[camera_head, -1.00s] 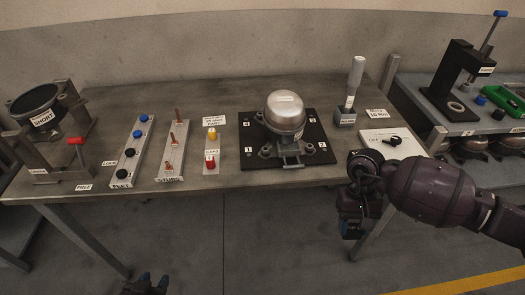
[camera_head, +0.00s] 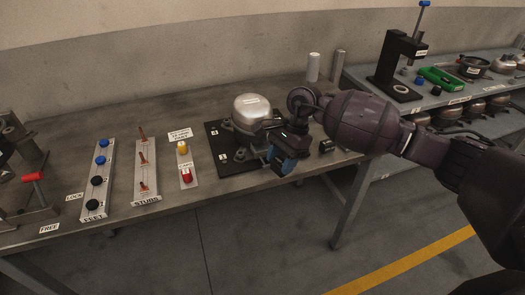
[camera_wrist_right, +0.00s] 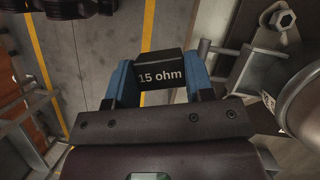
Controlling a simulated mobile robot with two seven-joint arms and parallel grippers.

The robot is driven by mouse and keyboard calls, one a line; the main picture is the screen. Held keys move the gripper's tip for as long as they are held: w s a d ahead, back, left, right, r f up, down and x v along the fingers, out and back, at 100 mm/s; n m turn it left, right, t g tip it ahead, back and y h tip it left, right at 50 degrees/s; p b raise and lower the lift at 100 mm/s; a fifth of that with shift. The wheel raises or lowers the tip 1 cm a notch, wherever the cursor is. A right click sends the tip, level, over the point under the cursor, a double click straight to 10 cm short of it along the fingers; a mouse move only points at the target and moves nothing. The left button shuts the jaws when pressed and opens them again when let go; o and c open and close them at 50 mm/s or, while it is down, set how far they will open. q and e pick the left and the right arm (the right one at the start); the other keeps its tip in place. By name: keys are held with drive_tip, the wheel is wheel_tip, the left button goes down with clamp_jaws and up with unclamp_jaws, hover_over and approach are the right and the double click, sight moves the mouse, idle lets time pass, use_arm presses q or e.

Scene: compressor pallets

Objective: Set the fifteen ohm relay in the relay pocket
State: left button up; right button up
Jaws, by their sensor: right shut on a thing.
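My right gripper (camera_head: 281,160) is shut on the fifteen ohm relay. In the right wrist view the relay (camera_wrist_right: 161,76) is a black block lettered "15 ohm" between the blue fingers (camera_wrist_right: 160,90). The gripper is at the front right of the silver compressor (camera_head: 250,110), over the bench's front edge. In the right wrist view, the compressor's rounded shell (camera_wrist_right: 304,108) is at the right, apart from the relay. A metal bracket (camera_head: 243,153) shows at the compressor's front. I cannot make out the relay pocket for certain. My left gripper is out of view.
The compressor stands on a black plate (camera_head: 214,156). A black item (camera_head: 326,146) lies right of my gripper. A second bench (camera_head: 440,98) stands at the right.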

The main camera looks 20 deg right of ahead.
drive_tip(key=w+r+m+t+h+b, duration=0.1)
drive_tip(key=w+r+m+t+h, duration=0.15)
drive_tip(key=w+r+m, duration=0.55)
drive_tip(key=w+r+m+t+h+b, duration=0.2)
drive_tip(key=w+r+m+t, duration=0.2)
drive_tip(key=r+m, duration=0.75)
drive_tip(key=f, duration=0.7)
drive_tip(key=f+m+b, duration=0.1)
drive_tip(key=f, duration=0.6)
drive_tip(key=f+m, duration=0.1)
drive_tip(key=f, duration=0.6)
drive_tip(key=shift+w+a+g, duration=0.15)
drive_tip(key=shift+a+g, duration=0.1)
drive_tip(key=shift+a, duration=0.1)
drive_tip(key=shift+f, duration=0.1)
drive_tip(key=shift+f+b, duration=0.3)
drive_tip(key=shift+f, duration=0.25)
